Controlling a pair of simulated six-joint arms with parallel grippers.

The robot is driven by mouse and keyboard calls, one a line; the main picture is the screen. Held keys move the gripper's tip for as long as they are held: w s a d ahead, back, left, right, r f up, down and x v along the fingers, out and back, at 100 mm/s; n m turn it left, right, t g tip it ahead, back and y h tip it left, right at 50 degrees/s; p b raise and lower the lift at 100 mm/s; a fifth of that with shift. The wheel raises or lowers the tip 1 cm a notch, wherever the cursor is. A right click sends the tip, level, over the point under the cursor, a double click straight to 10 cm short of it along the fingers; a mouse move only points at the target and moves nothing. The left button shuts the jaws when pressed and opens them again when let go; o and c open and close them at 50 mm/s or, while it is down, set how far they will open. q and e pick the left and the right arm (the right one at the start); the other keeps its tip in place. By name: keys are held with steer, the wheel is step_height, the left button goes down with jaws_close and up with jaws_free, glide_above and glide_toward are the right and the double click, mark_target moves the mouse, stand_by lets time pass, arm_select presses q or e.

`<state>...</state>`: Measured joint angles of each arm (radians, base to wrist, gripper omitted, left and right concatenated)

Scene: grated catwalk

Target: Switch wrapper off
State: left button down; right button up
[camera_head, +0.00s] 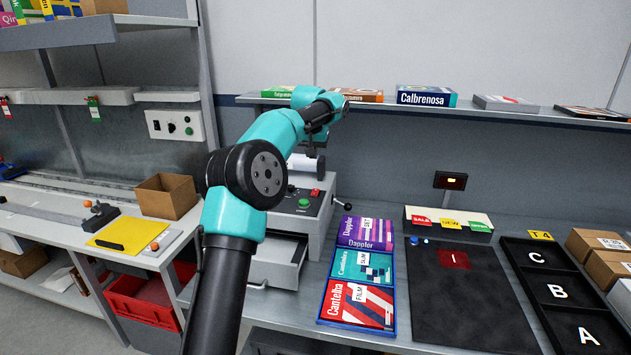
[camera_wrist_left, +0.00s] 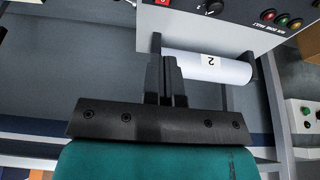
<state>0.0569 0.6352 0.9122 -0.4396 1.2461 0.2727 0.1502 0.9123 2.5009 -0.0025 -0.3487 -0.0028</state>
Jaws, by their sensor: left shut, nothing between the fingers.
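The wrapper (camera_head: 285,250) is a grey machine on the bench, with a sloped panel holding a red rocker switch (camera_head: 315,193) and a green button (camera_head: 304,202). A white roll (camera_head: 301,163) sits at its top back. In the left wrist view the panel appears upside down, with the red switch (camera_wrist_left: 163,2) cut by the top edge and the roll (camera_wrist_left: 215,66) marked "2". My left gripper (camera_head: 320,166) is shut and empty, above the back of the panel and apart from the switch. Its closed fingers (camera_wrist_left: 166,75) show beside the roll. My right gripper is out of view.
A blue tray of boxes (camera_head: 319,310) and a dark mat (camera_head: 460,300) lie right of the wrapper. A black lettered tray (camera_head: 520,262) is further right. A lever (camera_head: 342,205) sticks out from the wrapper's right side. A shelf (camera_head: 380,103) runs behind.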

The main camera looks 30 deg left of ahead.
mark_target(317, 190)
arm_select(q)
steer(key=x, duration=1.4)
steer(key=shift+s+d+f, duration=0.1)
steer(key=shift+s, duration=0.25)
